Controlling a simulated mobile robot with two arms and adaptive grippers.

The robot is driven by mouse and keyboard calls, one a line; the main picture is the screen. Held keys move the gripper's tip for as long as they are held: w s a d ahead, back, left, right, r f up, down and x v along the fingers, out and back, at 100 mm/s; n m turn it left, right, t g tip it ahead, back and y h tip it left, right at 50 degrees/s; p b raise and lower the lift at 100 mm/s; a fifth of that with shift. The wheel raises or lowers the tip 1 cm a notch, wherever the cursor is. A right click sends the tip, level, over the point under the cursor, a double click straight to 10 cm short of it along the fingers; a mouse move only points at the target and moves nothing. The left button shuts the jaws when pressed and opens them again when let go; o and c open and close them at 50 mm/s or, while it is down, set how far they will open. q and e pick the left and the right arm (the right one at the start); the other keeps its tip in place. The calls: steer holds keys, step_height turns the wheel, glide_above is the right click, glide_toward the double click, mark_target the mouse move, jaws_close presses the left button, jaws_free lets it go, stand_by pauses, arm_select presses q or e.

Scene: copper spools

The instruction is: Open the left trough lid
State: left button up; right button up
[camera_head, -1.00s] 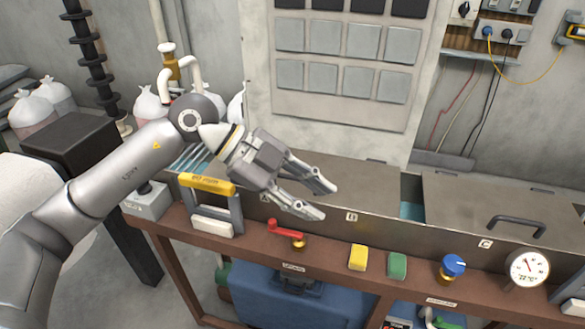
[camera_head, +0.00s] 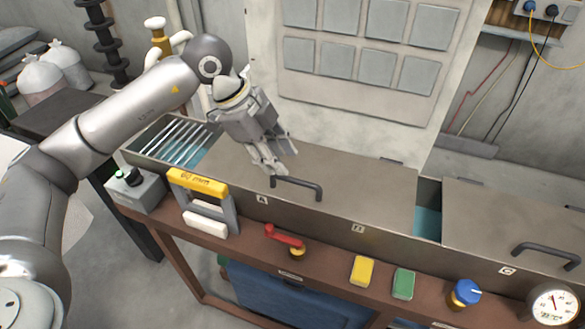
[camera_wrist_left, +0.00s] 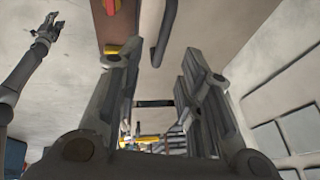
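The left trough lid (camera_head: 355,195) is a flat grey-brown plate lying on the trough, with a dark bar handle (camera_head: 308,184) near its left end. The handle also shows in the left wrist view (camera_wrist_left: 166,32), beyond the fingertips. My left gripper (camera_head: 282,160) is open and empty, pointing down just above and behind the handle, apart from it as far as I can see. In the left wrist view its two fingers (camera_wrist_left: 155,75) stand wide apart. My right gripper (camera_wrist_left: 48,27) shows small at the upper left of that view; its finger state is unclear.
Left of the lid is an open trough section with metal rods (camera_head: 178,140). A gap with blue inside (camera_head: 428,222) separates it from the right lid (camera_head: 510,225). A yellow-topped handle (camera_head: 198,182), red lever (camera_head: 284,236) and blue knob (camera_head: 465,292) line the front ledge.

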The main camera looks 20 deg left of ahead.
mark_target(295, 180)
arm_select(q)
steer(key=p+x, duration=0.1)
steer(key=x, duration=0.4)
steer(key=shift+w+r, duration=0.1)
steer(key=shift+w, duration=0.05)
steer(key=shift+x, duration=1)
jaws_close()
arm_select(e)
steer(key=shift+s+a+r, duration=0.1)
steer(key=shift+r, duration=0.8)
